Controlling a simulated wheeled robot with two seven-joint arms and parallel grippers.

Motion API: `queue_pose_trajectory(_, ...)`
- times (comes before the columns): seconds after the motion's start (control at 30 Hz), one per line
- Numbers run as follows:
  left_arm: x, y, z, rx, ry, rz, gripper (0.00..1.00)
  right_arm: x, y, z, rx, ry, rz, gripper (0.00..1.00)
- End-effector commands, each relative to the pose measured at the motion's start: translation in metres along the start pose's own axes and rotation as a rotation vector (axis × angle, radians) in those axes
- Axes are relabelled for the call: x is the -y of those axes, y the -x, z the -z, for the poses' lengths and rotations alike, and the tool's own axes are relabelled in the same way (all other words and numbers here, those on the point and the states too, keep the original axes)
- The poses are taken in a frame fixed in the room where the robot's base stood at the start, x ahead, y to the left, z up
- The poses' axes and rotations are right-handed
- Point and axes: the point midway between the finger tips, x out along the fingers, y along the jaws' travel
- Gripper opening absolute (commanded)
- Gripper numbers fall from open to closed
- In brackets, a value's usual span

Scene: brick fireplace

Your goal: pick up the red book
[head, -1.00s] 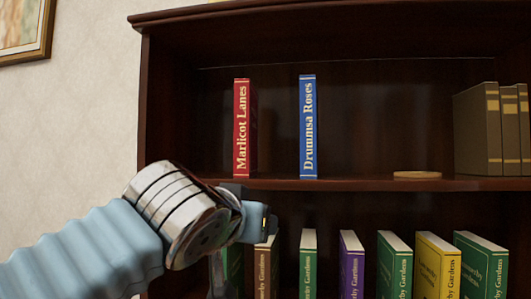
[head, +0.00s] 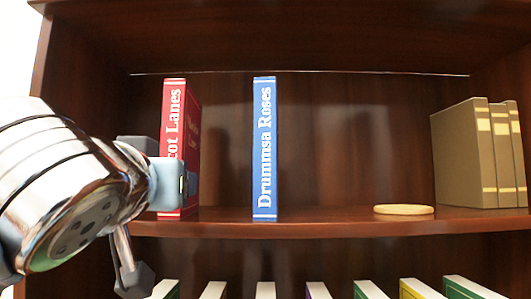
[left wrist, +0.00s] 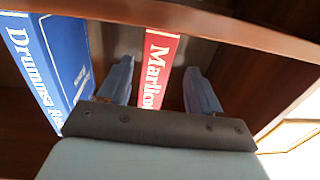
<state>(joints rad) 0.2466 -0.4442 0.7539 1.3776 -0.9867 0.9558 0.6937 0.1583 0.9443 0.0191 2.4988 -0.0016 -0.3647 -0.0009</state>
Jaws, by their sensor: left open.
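The red book (head: 173,118) stands upright on the shelf, its spine facing me. My left gripper (head: 168,172) is in front of its spine and covers the lower middle of it in the head view. In the left wrist view the gripper (left wrist: 158,72) is open, one finger on each side of the red book's spine (left wrist: 157,60). The book shows between the fingers; I cannot tell whether the fingertips have passed the spine, and no contact shows. My right gripper is not in view.
A blue book (head: 265,150) stands upright to the right of the red book, with a gap between. A round wooden disc (head: 403,210) and several brown books (head: 465,155) are further right on the shelf (head: 330,222). Several coloured books (head: 415,289) stand below.

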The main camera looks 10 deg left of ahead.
Motion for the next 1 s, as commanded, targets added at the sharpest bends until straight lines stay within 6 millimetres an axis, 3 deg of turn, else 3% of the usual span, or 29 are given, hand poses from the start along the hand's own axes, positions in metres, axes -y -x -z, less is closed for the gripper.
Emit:
queue_pose_trajectory(0.5, -0.005, -0.063, 0.002, 0.001, 0.000, 0.000, 0.64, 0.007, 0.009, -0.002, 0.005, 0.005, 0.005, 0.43)
queue_pose_trajectory(0.77, -0.005, -0.067, 0.001, -0.001, 0.000, 0.000, 0.64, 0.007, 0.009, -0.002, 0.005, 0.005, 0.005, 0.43)
queue_pose_trajectory(1.0, -0.005, -0.067, 0.001, -0.001, 0.000, 0.000, 0.29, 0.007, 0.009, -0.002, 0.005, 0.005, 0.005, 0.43)
